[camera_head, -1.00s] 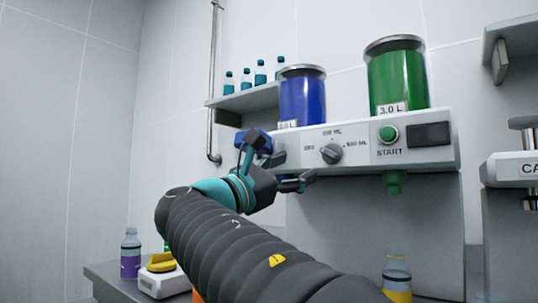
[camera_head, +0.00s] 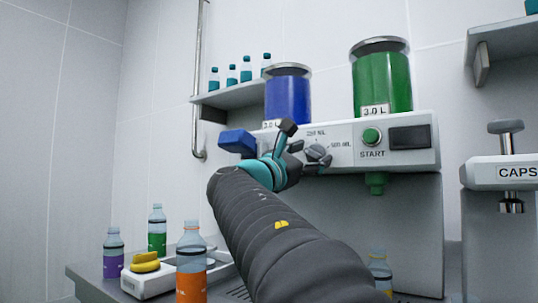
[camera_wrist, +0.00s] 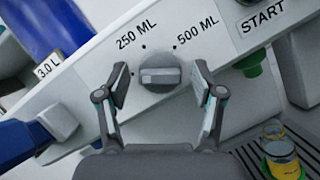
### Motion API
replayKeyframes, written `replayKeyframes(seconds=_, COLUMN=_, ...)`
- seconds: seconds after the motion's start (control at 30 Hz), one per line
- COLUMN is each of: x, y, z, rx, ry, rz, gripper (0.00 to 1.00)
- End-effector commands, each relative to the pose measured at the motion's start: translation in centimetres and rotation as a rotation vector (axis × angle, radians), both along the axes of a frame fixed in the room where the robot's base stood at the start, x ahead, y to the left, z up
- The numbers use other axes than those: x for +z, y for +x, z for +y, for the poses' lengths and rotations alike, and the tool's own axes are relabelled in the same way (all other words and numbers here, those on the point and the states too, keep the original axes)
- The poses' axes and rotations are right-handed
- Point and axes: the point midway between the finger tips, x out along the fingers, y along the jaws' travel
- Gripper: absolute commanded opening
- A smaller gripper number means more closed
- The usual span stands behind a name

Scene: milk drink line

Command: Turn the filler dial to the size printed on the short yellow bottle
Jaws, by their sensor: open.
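The grey filler dial (camera_head: 316,152) sits on the white front panel of the filler (camera_head: 428,160). In the wrist view the dial (camera_wrist: 160,73) lies between my gripper's open fingers (camera_wrist: 160,84), with a gap on each side. Labels 250 ML and 500 ML show above it; I cannot tell which mark it points to. In the head view my gripper (camera_head: 303,157) is at the panel and partly covers the left labels. The short yellow bottle (camera_head: 380,268) stands below the filler, partly behind my arm. It also shows in the wrist view (camera_wrist: 279,150); its printed size is not readable.
The green START button (camera_head: 371,136) and a dark display (camera_head: 408,138) are right of the dial. A blue block-shaped part (camera_head: 238,142) sticks out at the left. Purple (camera_head: 113,262), green (camera_head: 157,242) and orange (camera_head: 191,282) bottles stand lower left. A capping machine (camera_head: 500,172) is at right.

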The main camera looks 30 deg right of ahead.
Motion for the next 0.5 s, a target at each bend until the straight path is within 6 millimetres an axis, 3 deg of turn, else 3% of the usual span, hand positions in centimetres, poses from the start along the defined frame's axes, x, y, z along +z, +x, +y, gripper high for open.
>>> replayKeyframes(seconds=0.13, x=-0.01, y=0.0, z=0.02, rx=0.0, ry=0.0, rz=0.0, gripper=0.65)
replayKeyframes(seconds=0.3, x=-0.01, y=0.0, z=0.02, rx=0.0, ry=0.0, rz=0.0, gripper=0.23)
replayKeyframes(seconds=0.37, x=-0.01, y=0.0, z=0.02, rx=0.0, ry=0.0, rz=0.0, gripper=0.1)
replayKeyframes(seconds=0.5, x=0.02, y=-0.01, z=0.02, rx=0.0, ry=-0.001, rz=-0.001, gripper=0.1)
